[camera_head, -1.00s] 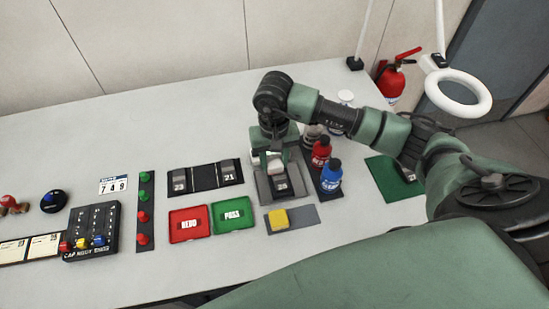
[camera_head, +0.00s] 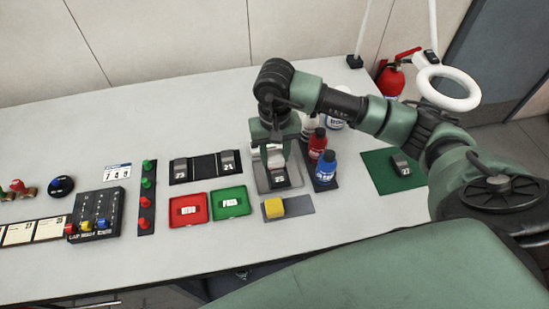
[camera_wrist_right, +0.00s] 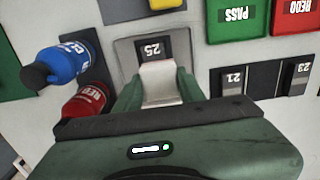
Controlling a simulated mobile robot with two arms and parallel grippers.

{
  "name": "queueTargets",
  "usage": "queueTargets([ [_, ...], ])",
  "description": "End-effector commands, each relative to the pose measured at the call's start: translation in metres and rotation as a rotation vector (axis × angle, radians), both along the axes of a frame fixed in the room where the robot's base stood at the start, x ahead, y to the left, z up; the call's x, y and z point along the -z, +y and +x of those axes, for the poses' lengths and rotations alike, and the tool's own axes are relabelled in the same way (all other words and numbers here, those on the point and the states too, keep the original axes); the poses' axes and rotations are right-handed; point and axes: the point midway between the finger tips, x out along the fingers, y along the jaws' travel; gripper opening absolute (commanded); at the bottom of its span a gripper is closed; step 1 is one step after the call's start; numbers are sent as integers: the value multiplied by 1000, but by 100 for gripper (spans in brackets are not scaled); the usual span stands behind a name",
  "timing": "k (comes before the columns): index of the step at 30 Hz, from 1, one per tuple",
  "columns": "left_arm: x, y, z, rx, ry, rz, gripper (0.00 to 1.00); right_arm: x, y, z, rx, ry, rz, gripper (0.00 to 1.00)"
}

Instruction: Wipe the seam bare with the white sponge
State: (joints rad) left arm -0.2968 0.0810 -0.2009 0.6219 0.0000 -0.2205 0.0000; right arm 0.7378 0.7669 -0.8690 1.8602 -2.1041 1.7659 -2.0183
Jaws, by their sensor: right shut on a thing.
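My right gripper (camera_head: 276,146) hangs over the grey plate (camera_head: 262,186) that holds the metal workpiece marked 25 (camera_head: 280,181). In the right wrist view my right gripper (camera_wrist_right: 158,88) is shut on the white sponge (camera_wrist_right: 160,78), with a finger on either side of it. The sponge is over or against the workpiece beside its 25 label (camera_wrist_right: 152,49); I cannot tell whether they touch. The seam is hidden behind the sponge and gripper. My left gripper is not in view.
A yellow sponge (camera_head: 273,208) lies on a grey mat (camera_head: 298,205) in front. Red (camera_head: 317,145) and blue (camera_head: 326,168) bottles stand close right of the plate. Red (camera_head: 188,222) and green (camera_head: 231,213) trays lie left. A green mat (camera_head: 377,176) lies at right.

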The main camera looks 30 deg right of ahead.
Motion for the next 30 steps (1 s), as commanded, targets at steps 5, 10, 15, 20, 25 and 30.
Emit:
queueTargets([
  [5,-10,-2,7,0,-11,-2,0,-19,-1,1,8,-2,-1,6],
  [10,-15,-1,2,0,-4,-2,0,-34,-2,1,15,-2,0,6],
  [15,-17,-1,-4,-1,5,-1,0,-41,-2,0,20,-1,0,6],
  [20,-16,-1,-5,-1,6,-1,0,-41,-2,0,20,0,0,6],
  [25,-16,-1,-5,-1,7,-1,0,-40,-2,0,20,0,1,6],
  [30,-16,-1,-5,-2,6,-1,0,-40,-2,0,20,-1,1,6],
])
